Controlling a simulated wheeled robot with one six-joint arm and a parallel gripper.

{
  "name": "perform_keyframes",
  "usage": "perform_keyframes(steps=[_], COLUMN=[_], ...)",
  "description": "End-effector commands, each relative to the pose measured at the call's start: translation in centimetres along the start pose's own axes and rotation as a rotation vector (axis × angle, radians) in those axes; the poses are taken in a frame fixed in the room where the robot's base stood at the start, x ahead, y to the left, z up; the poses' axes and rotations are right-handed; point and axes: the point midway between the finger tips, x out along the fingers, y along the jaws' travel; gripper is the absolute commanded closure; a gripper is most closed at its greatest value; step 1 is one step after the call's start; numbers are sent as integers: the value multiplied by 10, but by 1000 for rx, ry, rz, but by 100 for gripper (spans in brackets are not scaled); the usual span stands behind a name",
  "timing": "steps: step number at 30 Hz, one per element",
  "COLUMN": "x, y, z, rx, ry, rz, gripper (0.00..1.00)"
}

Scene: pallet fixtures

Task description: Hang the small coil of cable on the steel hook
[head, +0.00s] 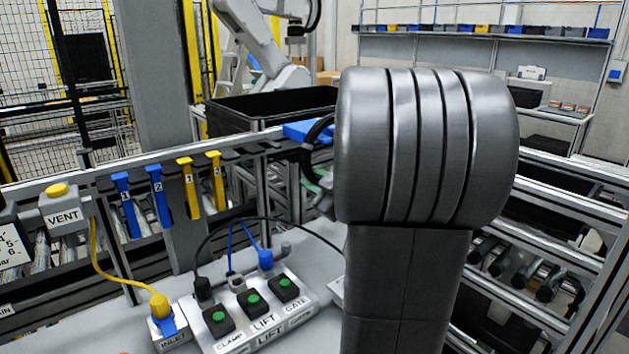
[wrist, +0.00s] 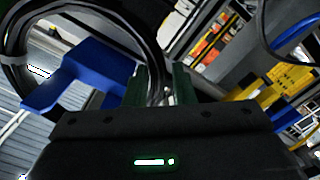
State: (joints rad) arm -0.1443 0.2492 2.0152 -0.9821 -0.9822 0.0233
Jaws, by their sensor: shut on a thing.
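The small coil of black cable (head: 318,131) shows partly beside my arm in the head view. In the wrist view the coil (wrist: 128,27) fills the upper left, and its strands run down between the fingers. My gripper (wrist: 163,88) is shut on the coil; its greenish fingers sit either side of the cable. In the head view my arm hides most of my gripper. A blue angular piece (wrist: 85,75) lies across the coil's loop in the wrist view; whether it touches the coil is unclear. I cannot single out the steel hook; dark grey prongs (head: 268,146) stick out along the rail.
Blue numbered hangers (head: 160,196) and yellow ones (head: 188,187) hang from the rail. Below stands a button box (head: 252,310) with cables arching over it. A yellow cable (head: 96,250) joins the VENT box (head: 61,212) to the INLET box. A black crate (head: 270,105) stands behind.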

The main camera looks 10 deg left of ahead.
Motion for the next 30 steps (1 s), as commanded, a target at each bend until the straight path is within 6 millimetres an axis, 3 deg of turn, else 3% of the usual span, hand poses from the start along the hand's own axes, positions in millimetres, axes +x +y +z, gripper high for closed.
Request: perform_keyframes(steps=[17, 30], x=[-1, -35], y=[12, 13], z=[-15, -15], rx=[-1, -2], ry=[1, 0], rz=[1, 3], gripper=[100, 100])
